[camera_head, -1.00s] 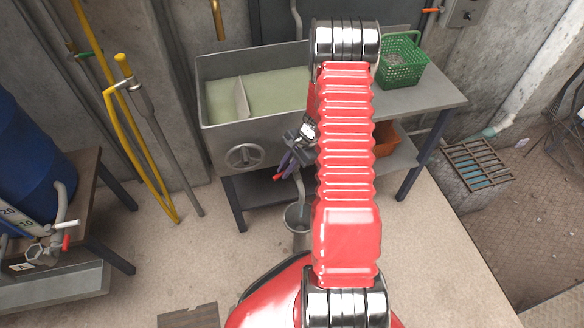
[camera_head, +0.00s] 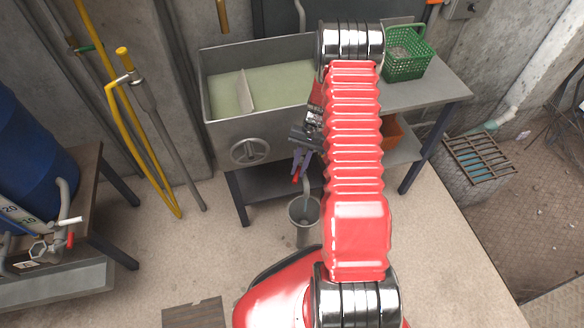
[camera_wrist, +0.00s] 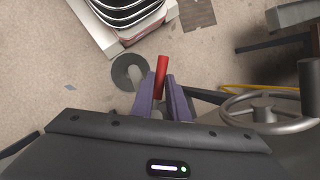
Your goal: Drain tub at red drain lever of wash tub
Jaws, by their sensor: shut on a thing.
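The wash tub (camera_head: 222,135) is a grey metal basin holding cloudy greenish water (camera_head: 285,85) in the head view. The red drain lever (camera_head: 296,179) shows as a small tip below its front. In the wrist view the red lever (camera_wrist: 162,68) sticks out between two purple fingers. My gripper (camera_head: 299,168) is shut on it, and it also shows in the wrist view (camera_wrist: 163,92). A grey drain pipe (camera_head: 308,188) runs down beside the lever toward a grey round receptacle (camera_head: 304,212). The lever's pivot is hidden behind my gripper and arm.
A grey handwheel (camera_head: 250,152) sits on the tub front, left of my gripper, and shows close by in the wrist view (camera_wrist: 264,111). A green basket (camera_head: 408,62) stands on the side counter. Yellow pipework (camera_head: 130,120) is at left. The floor in front is open.

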